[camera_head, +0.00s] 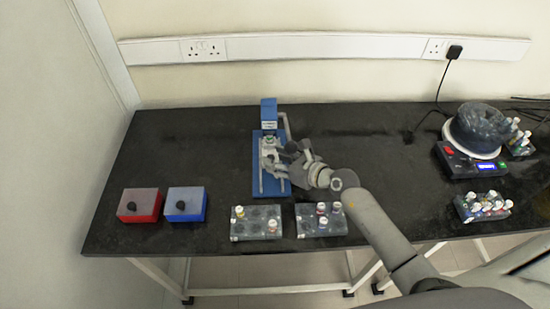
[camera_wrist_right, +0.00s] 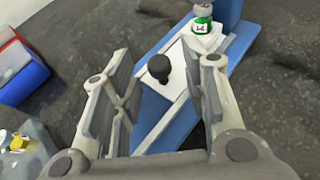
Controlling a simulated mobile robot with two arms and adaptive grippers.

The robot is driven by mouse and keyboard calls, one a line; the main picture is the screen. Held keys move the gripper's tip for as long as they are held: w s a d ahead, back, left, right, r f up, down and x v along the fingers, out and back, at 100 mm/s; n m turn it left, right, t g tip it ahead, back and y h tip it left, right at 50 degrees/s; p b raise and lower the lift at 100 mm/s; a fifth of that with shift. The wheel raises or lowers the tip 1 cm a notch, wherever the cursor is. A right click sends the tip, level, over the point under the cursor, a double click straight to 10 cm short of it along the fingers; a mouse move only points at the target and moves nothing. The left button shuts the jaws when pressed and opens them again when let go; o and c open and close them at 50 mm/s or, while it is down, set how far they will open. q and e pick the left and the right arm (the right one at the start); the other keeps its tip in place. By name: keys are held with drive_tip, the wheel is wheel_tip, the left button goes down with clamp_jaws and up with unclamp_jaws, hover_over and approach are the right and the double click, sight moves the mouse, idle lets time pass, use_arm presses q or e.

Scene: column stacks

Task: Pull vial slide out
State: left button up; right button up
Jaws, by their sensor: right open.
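The vial slide is a white plate with a dark round knob (camera_wrist_right: 158,68) on a blue base (camera_head: 270,185) in the middle of the bench. A vial (camera_wrist_right: 202,22) with a green label stands on the white plate (camera_wrist_right: 190,62), towards the blue upright block (camera_head: 269,110). My right gripper (camera_head: 283,155) is over the base beside the slide. In the right wrist view its open fingers (camera_wrist_right: 165,90) lie on either side of the knob, with nothing between them held. Whether they touch the knob cannot be told. My left gripper is not in view.
A red box (camera_head: 139,205) and a blue box (camera_head: 185,204) stand at the left. Two vial racks (camera_head: 256,223) (camera_head: 321,220) lie near the front edge. At the right are a scale (camera_head: 470,160) with a dark bowl (camera_head: 480,128) and another rack (camera_head: 483,207).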

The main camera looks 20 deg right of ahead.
drive_tip(key=shift+w+a+f, duration=0.2)
drive_tip(key=shift+w+a, duration=0.15)
drive_tip(key=shift+w, duration=0.1)
clamp_jaws()
